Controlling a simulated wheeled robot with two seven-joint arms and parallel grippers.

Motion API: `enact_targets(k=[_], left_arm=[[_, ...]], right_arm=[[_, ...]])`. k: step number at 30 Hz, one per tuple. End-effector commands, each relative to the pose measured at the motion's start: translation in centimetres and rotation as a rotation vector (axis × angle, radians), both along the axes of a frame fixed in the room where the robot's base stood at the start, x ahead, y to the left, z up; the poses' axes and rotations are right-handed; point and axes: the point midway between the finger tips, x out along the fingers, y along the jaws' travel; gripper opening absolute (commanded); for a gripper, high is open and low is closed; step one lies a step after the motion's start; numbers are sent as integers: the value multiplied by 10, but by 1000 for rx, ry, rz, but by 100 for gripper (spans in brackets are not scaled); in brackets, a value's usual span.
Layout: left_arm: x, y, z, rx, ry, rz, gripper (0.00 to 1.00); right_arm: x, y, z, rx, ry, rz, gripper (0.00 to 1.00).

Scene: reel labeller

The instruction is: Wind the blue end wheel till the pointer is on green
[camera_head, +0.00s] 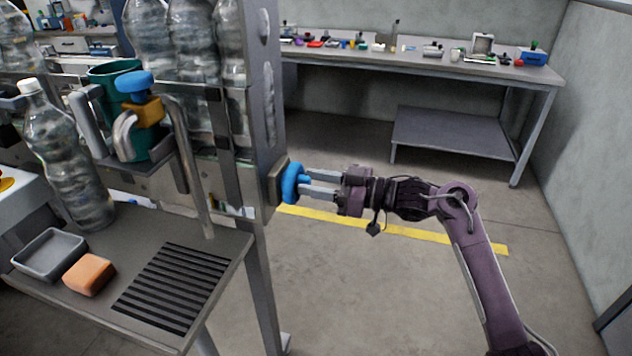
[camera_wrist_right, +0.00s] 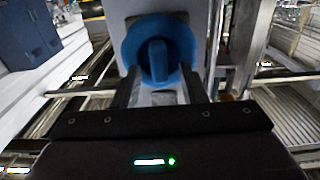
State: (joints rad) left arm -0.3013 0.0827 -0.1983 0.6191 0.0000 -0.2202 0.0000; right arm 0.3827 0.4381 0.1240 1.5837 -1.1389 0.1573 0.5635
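The blue end wheel (camera_head: 291,183) sits on the right end face of the grey machine frame. In the right wrist view the wheel (camera_wrist_right: 159,50) is a blue disc with a raised upright bar across its middle. My right gripper (camera_head: 306,182) is level with the wheel, its fingertips at the wheel's face. Its two fingers (camera_wrist_right: 160,80) are apart, one on each side of the bar, with gaps showing between them and the bar. I cannot tell whether they touch the wheel. I cannot make out the pointer or any green mark. My left gripper is not in view.
A blue-topped tap (camera_head: 136,82), a clear bottle (camera_head: 66,160), a grey tray (camera_head: 50,254) and an orange sponge (camera_head: 90,274) are on the left. A workbench (camera_head: 430,66) with small items stands behind. The floor right of the machine is clear.

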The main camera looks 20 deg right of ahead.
Motion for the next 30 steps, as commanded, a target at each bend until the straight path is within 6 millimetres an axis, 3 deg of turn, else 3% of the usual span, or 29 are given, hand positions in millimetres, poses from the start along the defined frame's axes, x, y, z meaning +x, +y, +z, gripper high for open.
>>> enact_targets(k=[1, 9, 20, 30], left_arm=[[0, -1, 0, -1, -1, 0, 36], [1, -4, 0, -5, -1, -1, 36], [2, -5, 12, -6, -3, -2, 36], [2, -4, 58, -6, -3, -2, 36]], right_arm=[[0, 0, 0, 0, 0, 0, 34], [0, 0, 0, 0, 0, 0, 0], [0, -1, 3, 25, 36, 0, 0], [2, -2, 7, 152, 229, -1, 0]])
